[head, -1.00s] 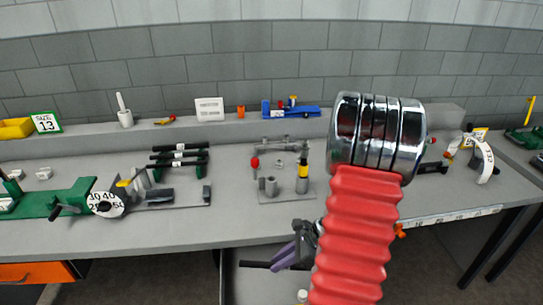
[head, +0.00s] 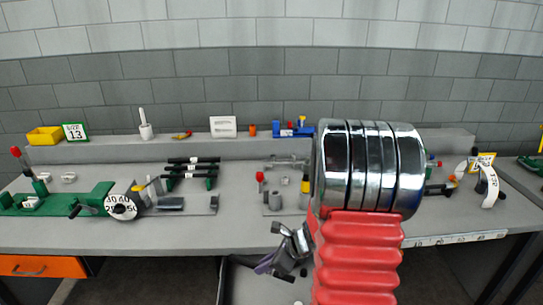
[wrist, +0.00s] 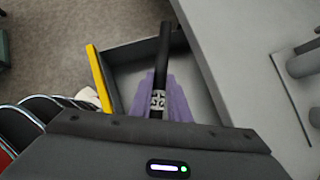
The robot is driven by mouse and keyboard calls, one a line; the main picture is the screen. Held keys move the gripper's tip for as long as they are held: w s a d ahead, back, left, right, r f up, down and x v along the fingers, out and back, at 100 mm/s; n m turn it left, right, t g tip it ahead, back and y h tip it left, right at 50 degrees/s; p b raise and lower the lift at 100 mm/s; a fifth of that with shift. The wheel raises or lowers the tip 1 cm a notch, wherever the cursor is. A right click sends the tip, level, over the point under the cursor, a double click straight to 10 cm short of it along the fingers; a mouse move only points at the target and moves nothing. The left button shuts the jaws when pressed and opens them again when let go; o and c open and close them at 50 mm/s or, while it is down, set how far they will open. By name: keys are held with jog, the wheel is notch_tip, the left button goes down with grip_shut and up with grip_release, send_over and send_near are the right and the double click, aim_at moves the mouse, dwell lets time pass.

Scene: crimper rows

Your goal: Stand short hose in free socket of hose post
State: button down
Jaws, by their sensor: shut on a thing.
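My gripper (wrist: 160,95), with purple fingers, is shut on the short hose (wrist: 164,45), a black tube with a silver ferrule, in the wrist view. In the head view my gripper (head: 275,258) is low in front of the bench edge, partly behind my red and chrome arm, and the hose is hard to make out there. The hose post (head: 285,210) stands on the bench beyond it. Grey cylinders also show at the wrist view's right edge (wrist: 303,66).
A grey open bin (wrist: 197,75) with a yellow strip lies below the gripper, beside the bench top (wrist: 235,60). A green crimper with a dial (head: 120,206) and a rack of black bars (head: 192,168) stand to the left.

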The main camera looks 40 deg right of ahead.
jog(key=w+a+r+m+h, duration=0.1)
jog(key=w+a+r+m, duration=0.2)
jog(key=w+a, duration=0.3)
jog(key=w+a+r+m+h, duration=0.2)
jog(key=w+a+r, duration=0.1)
jog(key=w+a, duration=0.3)
jog(key=shift+a+r+m+t+h, duration=0.2)
jog(key=shift+a+m+t+h, duration=0.15)
jog(key=shift+a, duration=0.55)
